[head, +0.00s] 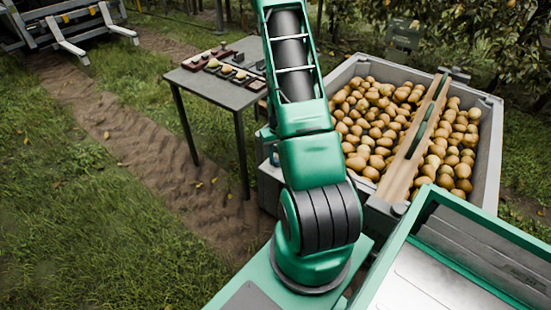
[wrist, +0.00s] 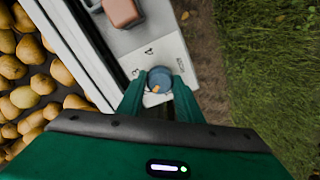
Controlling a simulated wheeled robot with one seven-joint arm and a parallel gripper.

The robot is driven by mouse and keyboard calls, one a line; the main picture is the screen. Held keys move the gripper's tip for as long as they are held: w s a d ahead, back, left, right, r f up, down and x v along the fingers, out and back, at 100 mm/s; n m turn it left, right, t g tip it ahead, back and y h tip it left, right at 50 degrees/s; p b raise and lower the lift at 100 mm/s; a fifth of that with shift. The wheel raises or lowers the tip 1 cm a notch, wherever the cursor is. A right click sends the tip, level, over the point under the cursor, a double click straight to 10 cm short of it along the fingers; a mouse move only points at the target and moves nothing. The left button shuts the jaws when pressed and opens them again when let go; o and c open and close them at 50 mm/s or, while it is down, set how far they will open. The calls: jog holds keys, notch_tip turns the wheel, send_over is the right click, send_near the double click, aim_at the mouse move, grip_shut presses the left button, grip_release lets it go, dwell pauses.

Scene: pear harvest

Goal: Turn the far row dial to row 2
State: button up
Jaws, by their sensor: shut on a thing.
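A round blue-grey dial (wrist: 160,75) with an orange mark on its rim sits on a pale panel (wrist: 176,50) in the wrist view. Small dark symbols lie around the dial on the panel, too small to read. The orange mark points toward the bottom of the picture, slightly left. My gripper (wrist: 159,81) has its two green fingers on either side of the dial, shut on it. The gripper's body covers the lower part of the wrist view. In the head view my arm reaches up out of the picture, and neither gripper nor dial shows.
Pears (wrist: 20,70) fill a bin to the left. In the head view a grey bin (head: 486,150) holds pears and a wooden divider (head: 402,170). A grey table (head: 222,92) carries small trays.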

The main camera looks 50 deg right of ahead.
jog(key=shift+w, duration=0.2)
jog(key=o, duration=1)
jog(key=shift+o, duration=0.2)
jog(key=shift+s, duration=0.1)
jog(key=shift+r, duration=0.1)
notch_tip(320, 180, up, 11)
jog(key=shift+f, duration=0.2)
